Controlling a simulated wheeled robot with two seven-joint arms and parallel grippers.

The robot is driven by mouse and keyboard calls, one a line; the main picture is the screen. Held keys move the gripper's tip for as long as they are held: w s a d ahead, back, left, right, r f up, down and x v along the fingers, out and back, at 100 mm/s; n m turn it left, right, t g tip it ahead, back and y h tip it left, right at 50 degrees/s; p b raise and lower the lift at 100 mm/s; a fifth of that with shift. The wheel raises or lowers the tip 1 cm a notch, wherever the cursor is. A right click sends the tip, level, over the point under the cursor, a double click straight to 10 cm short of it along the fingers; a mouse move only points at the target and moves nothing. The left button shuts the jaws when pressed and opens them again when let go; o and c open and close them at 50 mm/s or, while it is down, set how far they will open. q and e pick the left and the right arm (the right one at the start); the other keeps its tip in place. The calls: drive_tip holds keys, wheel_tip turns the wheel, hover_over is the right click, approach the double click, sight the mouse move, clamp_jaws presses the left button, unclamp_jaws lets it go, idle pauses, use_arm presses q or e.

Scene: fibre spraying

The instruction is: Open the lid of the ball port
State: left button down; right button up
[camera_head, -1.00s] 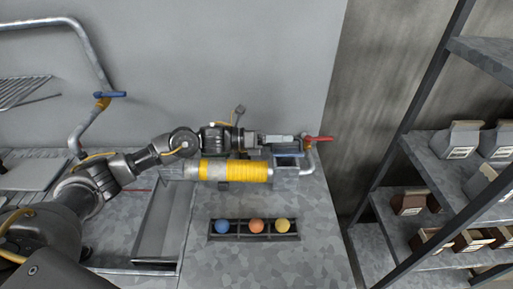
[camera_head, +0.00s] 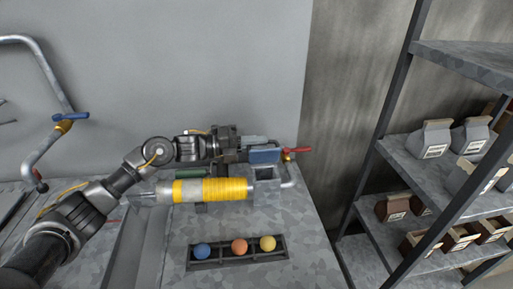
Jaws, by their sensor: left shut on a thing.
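The ball port is a grey metal box (camera_head: 267,189) at the right end of the yellow-wrapped cylinder (camera_head: 214,190). Its blue lid (camera_head: 265,156) stands tilted up at the back of the box, and the open top shows below it. My left gripper (camera_head: 254,142) reaches in from the left, behind the cylinder. It is shut on the lid at its upper edge; the exact contact is hard to see. My right gripper is not in view.
A dark tray with a blue ball (camera_head: 202,251), an orange ball (camera_head: 239,246) and a yellow ball (camera_head: 267,243) lies in front on the grey table (camera_head: 300,250). A red-handled valve (camera_head: 297,150) is right of the lid. Shelves (camera_head: 450,165) with cartons stand at right.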

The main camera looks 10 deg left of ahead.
use_arm(q)
drive_tip(key=n, duration=0.1)
drive_tip(key=w+n, duration=0.1)
drive_tip(key=shift+w+a+f+n+b, duration=0.1)
drive_tip(key=shift+f+n+b, duration=0.25)
drive_tip(key=shift+f+n, duration=0.05)
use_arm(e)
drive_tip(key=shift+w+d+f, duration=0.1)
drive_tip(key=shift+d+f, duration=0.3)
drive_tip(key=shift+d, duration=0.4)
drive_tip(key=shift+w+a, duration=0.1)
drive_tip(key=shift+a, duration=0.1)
use_arm(q)
drive_tip(key=c, duration=1.5)
unclamp_jaws()
drive_tip(key=shift+a+r, duration=0.1)
drive_tip(key=shift+r, duration=0.05)
